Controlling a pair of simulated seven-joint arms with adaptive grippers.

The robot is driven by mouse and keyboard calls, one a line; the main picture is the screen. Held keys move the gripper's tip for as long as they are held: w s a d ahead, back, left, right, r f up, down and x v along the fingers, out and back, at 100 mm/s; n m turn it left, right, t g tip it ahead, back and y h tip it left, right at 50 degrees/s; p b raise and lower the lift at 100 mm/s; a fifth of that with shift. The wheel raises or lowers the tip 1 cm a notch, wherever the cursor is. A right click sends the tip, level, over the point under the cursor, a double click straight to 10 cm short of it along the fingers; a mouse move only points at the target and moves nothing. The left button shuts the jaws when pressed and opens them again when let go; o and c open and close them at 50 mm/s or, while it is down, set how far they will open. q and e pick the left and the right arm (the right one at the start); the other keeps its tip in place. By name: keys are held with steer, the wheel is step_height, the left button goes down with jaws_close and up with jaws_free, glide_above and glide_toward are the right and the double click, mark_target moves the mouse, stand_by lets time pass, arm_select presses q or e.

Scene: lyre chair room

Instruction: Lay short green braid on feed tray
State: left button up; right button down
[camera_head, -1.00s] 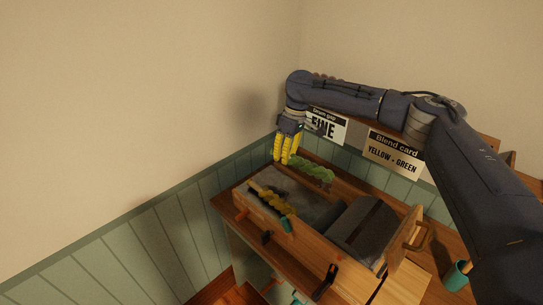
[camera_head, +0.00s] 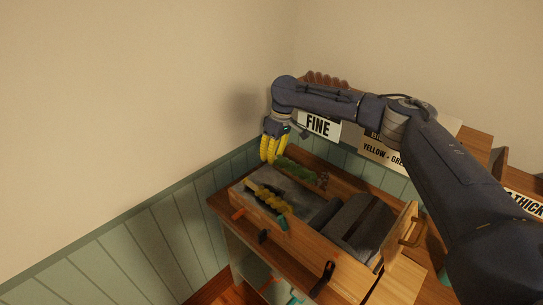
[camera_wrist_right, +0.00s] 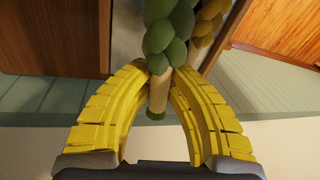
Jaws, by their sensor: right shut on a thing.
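The short green braid (camera_head: 298,170) is held by one end in my right gripper (camera_head: 269,160), at the far left end of the wooden machine. In the right wrist view, the yellow fingers (camera_wrist_right: 160,78) close around the pale end of the green braid (camera_wrist_right: 168,30), which points away from the gripper. The feed tray (camera_head: 291,187) is the grey surface inside the wooden frame, below and beside the green braid. A yellow braid (camera_head: 272,199) lies along it and also shows in the wrist view (camera_wrist_right: 205,28). I cannot tell whether the green braid touches the tray. My left gripper is out of view.
Dark grey slanted parts (camera_head: 358,222) fill the right half of the machine. A wooden handle (camera_head: 409,224) stands at its right end. A "FINE" card (camera_head: 318,127) and a blend card (camera_head: 382,151) stand behind. The panelled wall (camera_head: 150,235) is close on the left.

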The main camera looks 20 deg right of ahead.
steer(key=shift+w+d+x, duration=0.1)
steer(key=shift+d+x, duration=0.1)
steer(key=shift+x, duration=0.85)
steer(key=shift+w+d+x, duration=0.1)
steer(key=shift+d+x, duration=0.15)
steer(key=shift+x, duration=0.8)
steer(key=shift+d+x, duration=0.2)
steer(key=shift+x, duration=0.85)
steer(key=shift+f, duration=0.3)
steer(key=c, duration=1.3)
jaws_free()
steer(key=shift+v, duration=6.05)
steer(key=shift+a+f, duration=0.1)
